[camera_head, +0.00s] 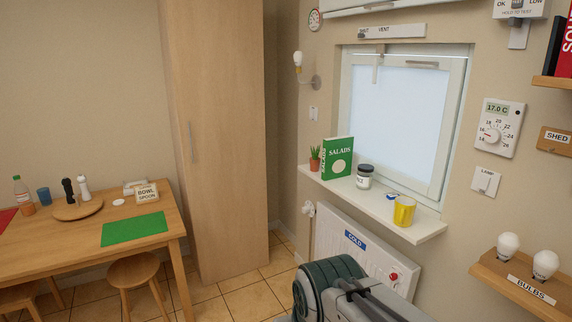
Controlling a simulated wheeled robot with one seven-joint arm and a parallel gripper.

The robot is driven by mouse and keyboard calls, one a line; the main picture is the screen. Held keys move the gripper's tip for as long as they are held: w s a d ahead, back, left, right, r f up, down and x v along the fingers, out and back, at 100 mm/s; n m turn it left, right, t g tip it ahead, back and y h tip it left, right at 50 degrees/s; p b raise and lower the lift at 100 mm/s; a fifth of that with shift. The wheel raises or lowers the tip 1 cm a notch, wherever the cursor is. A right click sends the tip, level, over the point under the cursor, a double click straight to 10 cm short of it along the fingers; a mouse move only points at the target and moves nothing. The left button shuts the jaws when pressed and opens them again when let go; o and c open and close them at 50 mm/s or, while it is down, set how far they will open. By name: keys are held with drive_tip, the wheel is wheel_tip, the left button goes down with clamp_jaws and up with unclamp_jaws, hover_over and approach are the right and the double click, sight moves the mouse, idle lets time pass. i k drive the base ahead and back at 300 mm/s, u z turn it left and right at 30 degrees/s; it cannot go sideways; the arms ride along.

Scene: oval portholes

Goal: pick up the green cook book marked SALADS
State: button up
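The green cook book marked SALADS (338,158) stands upright on the white windowsill (412,232), at the sill's left end. Its front cover, with a pale round picture, and its spine both show. A small potted plant (314,159) stands close to its left. A glass jar (364,177) with a dark lid stands to its right. A part of my arm shows at the bottom middle, below the sill and apart from the book. My gripper's fingers do not show.
A yellow mug (404,211) stands farther right on the sill. A white radiator (362,254) marked COLD is below. A shelf with bulbs (520,277) juts out at lower right. A wooden table (72,236) and stool (134,272) are left; a tall cupboard (220,130) stands behind.

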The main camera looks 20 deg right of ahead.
sight(337, 155)
drive_tip(key=u, duration=0.4)
drive_tip(key=i, duration=1.9)
drive_tip(key=z, duration=0.75)
drive_tip(key=i, duration=1.1)
drive_tip(key=z, duration=1.7)
drive_tip(key=i, duration=0.65)
drive_tip(key=z, duration=0.55)
